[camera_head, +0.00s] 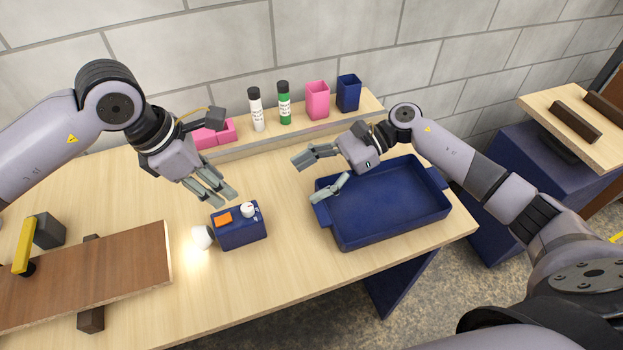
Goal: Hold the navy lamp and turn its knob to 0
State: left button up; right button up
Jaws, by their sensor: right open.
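The navy lamp (241,236) is a small box on the wooden table. A glowing white bulb (202,238) is on its left side. An orange patch and a white knob (248,209) with small white markings are on top. The knob's setting is too small to read. My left gripper (223,200) is just behind and above the lamp, apart from the knob, its fingers pointing down toward the box. The fingers lie close together and the gap is unclear. My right gripper (310,180) is open and empty, right of the lamp, near the tray's left edge.
A navy tray (345,240) stands empty on the right. A brown board (110,262) and a yellow-handled clamp (24,245) lie at left. A back shelf (290,133) holds bottles, pink and navy cups and pink blocks. Table in front of the lamp is clear.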

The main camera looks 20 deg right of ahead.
send_near(241, 224)
jog(key=a+f, duration=0.2)
jog(key=a, duration=0.1)
jog(key=w+a+f, duration=0.1)
jog(key=a+f, duration=0.1)
jog(key=a, duration=0.1)
jog(key=w+a+f, duration=0.1)
jog(key=a+f, duration=0.2)
jog(key=shift+a, duration=0.25)
